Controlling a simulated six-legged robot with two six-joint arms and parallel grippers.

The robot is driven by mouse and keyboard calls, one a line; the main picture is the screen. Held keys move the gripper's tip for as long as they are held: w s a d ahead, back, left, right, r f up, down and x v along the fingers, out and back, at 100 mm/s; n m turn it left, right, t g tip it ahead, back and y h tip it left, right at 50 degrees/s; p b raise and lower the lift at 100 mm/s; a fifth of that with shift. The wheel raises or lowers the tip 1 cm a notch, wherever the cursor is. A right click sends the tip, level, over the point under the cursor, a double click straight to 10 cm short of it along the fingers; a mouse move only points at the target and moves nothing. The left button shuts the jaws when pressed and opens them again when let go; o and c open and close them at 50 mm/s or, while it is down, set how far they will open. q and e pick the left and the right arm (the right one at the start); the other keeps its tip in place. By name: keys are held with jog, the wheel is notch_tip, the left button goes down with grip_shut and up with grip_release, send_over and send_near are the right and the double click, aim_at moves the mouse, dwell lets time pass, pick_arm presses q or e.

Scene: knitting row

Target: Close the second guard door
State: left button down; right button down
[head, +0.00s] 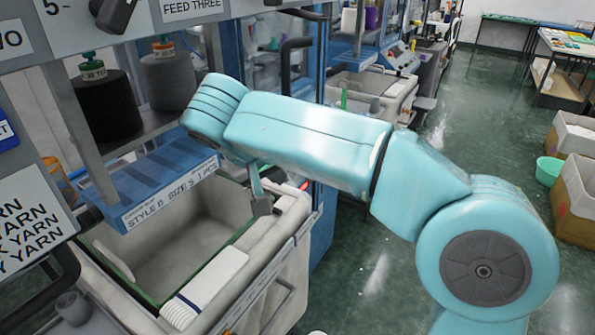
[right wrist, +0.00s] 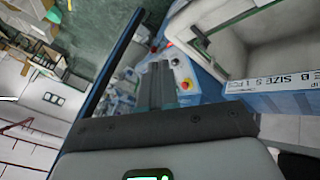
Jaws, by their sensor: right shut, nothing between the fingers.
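A guard door (head: 320,215) with a blue frame and clear panel stands at the machine, behind and beside my right forearm. A black bar handle (head: 289,62) shows above my forearm; my arm hides the door's middle. My left gripper is not in view.
The cloth bin (head: 262,285) stands below, with a blue labelled rail (head: 170,190) along its back. Dark yarn cones (head: 107,105) sit on the shelf at left. More machines and bins stand beyond. Green floor (head: 440,150) is open at right, with cardboard boxes (head: 575,200) at the edge.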

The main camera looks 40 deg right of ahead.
jog(key=d, duration=0.1)
jog(key=d+f, duration=0.1)
jog(key=d, duration=0.1)
jog(key=d+p, duration=0.1)
jog(key=d, duration=0.1)
jog(key=shift+f, duration=0.3)
jog(key=shift+s, duration=0.1)
